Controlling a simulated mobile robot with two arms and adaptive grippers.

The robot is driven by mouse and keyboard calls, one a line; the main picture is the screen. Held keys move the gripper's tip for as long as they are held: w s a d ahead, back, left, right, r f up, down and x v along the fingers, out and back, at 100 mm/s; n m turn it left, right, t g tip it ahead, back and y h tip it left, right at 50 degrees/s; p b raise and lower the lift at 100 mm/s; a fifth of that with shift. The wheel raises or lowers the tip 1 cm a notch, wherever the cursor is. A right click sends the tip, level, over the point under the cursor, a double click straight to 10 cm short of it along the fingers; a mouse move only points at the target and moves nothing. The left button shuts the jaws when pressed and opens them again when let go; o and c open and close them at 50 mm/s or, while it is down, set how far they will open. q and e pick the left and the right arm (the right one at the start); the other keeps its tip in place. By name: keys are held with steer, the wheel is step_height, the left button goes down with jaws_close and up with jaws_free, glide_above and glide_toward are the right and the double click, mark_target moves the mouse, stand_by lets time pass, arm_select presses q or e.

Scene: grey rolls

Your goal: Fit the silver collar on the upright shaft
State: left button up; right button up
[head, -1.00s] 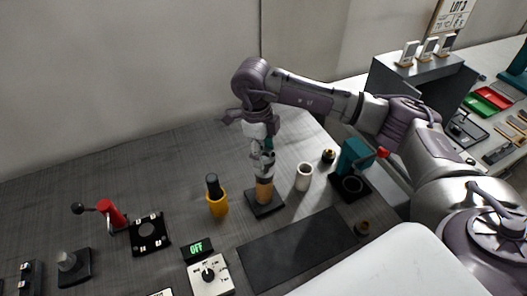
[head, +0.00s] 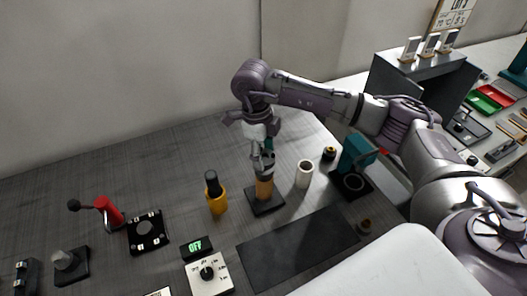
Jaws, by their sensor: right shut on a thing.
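The upright shaft (head: 264,189) is a tan-orange cylinder standing on a square black base (head: 265,205) near the middle of the table. My right gripper (head: 263,164) points down directly over the shaft and is shut on the silver collar (head: 264,173). The collar is small and mostly hidden between the fingers, at the top of the shaft. I cannot tell whether it is around the shaft or only resting on its top. My left gripper is not in view.
A yellow holder with a black handle (head: 215,194) stands left of the shaft. A white cup (head: 304,174) and a teal device (head: 356,157) stand to the right. A dark mat (head: 298,246) lies in front, with a dial box (head: 209,273) beside it.

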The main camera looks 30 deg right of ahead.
steer(key=shift+f+b, duration=1.05)
steer(key=shift+f, duration=0.25)
steer(key=o, duration=1.5)
steer(key=shift+r, duration=0.1)
step_height(320, 180, up, 12)
steer(key=w, duration=0.1)
steer(key=shift+a, duration=0.45)
